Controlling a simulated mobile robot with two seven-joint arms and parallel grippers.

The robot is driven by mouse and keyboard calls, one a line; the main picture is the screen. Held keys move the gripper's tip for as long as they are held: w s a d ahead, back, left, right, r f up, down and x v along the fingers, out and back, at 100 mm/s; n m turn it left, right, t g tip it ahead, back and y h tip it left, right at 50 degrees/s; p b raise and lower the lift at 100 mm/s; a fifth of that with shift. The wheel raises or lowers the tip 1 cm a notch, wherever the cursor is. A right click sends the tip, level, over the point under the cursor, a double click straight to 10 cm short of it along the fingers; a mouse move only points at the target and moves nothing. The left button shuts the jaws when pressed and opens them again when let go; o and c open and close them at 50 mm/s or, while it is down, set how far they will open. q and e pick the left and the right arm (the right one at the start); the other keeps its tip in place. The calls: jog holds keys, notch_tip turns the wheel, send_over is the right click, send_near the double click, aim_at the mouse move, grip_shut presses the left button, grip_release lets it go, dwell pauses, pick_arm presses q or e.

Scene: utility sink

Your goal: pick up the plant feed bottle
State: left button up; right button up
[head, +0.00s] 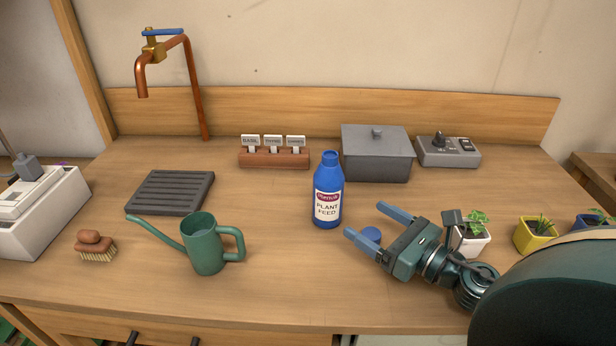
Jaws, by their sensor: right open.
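The plant feed bottle (328,190) is blue with a white and red label. It stands upright near the middle of the wooden counter in the head view. My right gripper (363,222) is open and empty, to the right of the bottle and a little nearer the front. Its two blue fingers point left toward the bottle, and they look apart from it. My left gripper is not in view.
A green watering can (205,247) stands left of the bottle. Behind are a label holder (274,158), a grey lidded box (376,155) and a grey control box (448,151). Small potted plants (472,238) stand at right. A black rack (170,192) and brush (95,246) lie left.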

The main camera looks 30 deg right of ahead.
aim_at(340, 201)
jog(key=p+x, duration=0.1)
jog(key=x, duration=0.2)
jog(key=p+x, duration=0.1)
jog(key=x, duration=0.2)
jog(key=shift+w+r+p, duration=0.2)
jog(key=shift+w+p, duration=0.15)
jog(key=shift+w, duration=0.05)
jog(key=shift+x, duration=0.8)
jog(key=shift+w+a+p, duration=0.15)
jog(key=shift+w+p, duration=0.2)
jog(key=shift+p, duration=0.05)
jog(key=p+x, duration=0.1)
jog(key=x, duration=0.2)
jog(key=shift+w+f, duration=0.1)
jog(key=shift+w, duration=0.1)
jog(key=shift+w+a+f, duration=0.1)
jog(key=shift+w+a, duration=0.1)
jog(key=shift+w, duration=0.2)
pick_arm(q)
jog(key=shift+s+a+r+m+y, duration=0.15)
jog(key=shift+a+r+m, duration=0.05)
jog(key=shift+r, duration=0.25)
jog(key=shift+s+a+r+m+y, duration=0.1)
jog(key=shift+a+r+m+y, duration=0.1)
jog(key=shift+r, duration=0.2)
pick_arm(e)
jog(key=shift+c, duration=0.5)
